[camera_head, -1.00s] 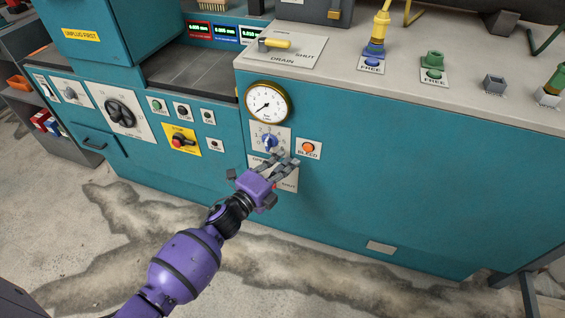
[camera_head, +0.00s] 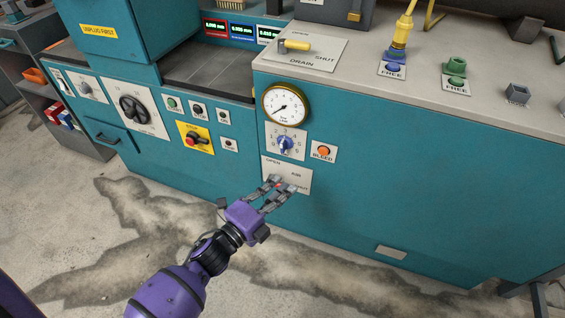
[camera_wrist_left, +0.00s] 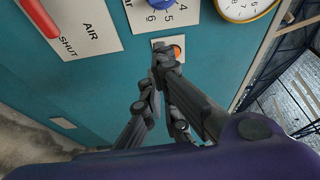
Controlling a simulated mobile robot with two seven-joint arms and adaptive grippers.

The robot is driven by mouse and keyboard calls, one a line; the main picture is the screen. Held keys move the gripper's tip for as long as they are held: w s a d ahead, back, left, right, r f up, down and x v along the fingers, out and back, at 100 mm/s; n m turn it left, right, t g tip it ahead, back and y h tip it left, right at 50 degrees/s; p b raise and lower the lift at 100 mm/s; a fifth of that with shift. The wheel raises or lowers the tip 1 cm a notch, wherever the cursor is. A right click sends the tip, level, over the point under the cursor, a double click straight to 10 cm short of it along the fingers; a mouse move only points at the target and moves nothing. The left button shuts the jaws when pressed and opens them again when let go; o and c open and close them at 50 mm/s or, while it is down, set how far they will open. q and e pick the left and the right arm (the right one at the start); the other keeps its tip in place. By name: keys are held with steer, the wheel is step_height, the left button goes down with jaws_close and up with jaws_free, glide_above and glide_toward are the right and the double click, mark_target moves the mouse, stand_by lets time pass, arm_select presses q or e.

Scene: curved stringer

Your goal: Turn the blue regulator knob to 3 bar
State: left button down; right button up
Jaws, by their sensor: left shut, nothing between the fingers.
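The blue regulator knob (camera_head: 286,143) sits on a white dial plate on the teal cabinet front. In the left wrist view only part of the knob (camera_wrist_left: 160,3) shows at the top edge. Which number its pointer marks is too small to tell. A round brass-rimmed gauge (camera_head: 287,105) is above it, its needle toward the lower left; the gauge (camera_wrist_left: 243,8) is cut off in the wrist view. My left gripper (camera_head: 281,187) is shut and empty, below the knob, in front of the air plate, not touching the knob. My right gripper is out of view.
An orange bleed button (camera_head: 323,152) is right of the knob. The air plate (camera_head: 300,172) is below the knob; its red lever (camera_wrist_left: 40,18) shows in the wrist view. A yellow drain handle (camera_head: 295,45) lies on top. The cabinet front farther right is mostly clear.

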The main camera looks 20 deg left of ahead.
mark_target(283, 145)
arm_select(q)
steer(key=w, duration=0.9)
steer(key=shift+w, duration=0.2)
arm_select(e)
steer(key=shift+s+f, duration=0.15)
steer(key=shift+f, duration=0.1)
arm_select(q)
steer(key=shift+a, duration=0.1)
steer(key=shift+a+m, duration=0.3)
steer(key=shift+a, duration=0.1)
steer(key=shift+f, duration=0.1)
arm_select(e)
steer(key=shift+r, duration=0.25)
arm_select(q)
steer(key=shift+f, duration=0.1)
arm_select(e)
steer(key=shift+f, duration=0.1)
